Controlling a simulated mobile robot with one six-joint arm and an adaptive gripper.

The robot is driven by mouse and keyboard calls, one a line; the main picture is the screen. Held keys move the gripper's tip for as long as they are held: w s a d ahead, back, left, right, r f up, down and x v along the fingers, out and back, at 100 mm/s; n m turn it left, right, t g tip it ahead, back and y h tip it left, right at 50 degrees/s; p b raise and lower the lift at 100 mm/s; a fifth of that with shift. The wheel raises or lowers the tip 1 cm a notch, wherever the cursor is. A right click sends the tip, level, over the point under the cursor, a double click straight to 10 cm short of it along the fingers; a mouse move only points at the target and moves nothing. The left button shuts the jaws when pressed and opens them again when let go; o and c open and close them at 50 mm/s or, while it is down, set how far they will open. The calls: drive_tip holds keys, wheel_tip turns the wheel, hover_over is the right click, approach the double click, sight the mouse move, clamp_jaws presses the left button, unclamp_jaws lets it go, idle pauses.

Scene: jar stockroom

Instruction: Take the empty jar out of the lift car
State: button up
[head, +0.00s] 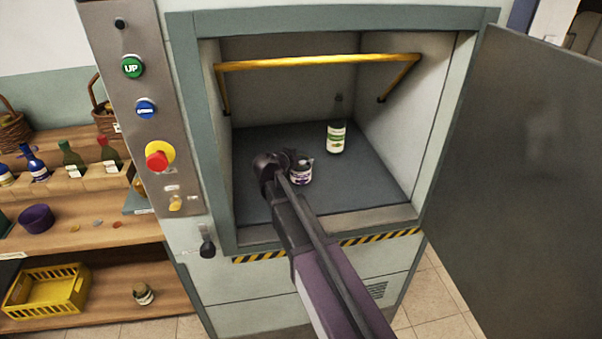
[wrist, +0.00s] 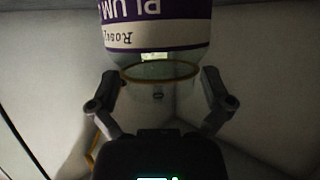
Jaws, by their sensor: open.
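A small clear jar (head: 301,175) with a purple and white label stands on the floor of the lift car (head: 385,185). In the wrist view the jar (wrist: 157,32) fills the top middle, its label upside down and reading "PLUM". Its rim and clear glass show below the label, with no lid visible. My gripper (head: 285,160) is inside the car, right by the jar and partly in front of it. In the wrist view my gripper (wrist: 159,82) is open, with one finger on each side of the jar's rim end. I cannot tell whether either finger touches the glass.
A yellow bar (head: 318,62) crosses the car above. The open door (head: 520,150) is at right. Shelves with bottles and a yellow basket (head: 45,291) are at left, past the button panel (head: 150,110).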

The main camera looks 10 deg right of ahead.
idle(0.5)
drive_tip(key=c, duration=1.1)
drive_tip(key=shift+r+p, duration=0.25)
drive_tip(key=shift+p, duration=0.05)
wheel_tip(320, 180, up, 3)
drive_tip(key=p, duration=0.3)
drive_tip(key=shift+c, duration=0.2)
drive_tip(key=s+r+p, duration=0.1)
drive_tip(key=s, duration=1.5)
drive_tip(key=shift+d+r, duration=0.25)
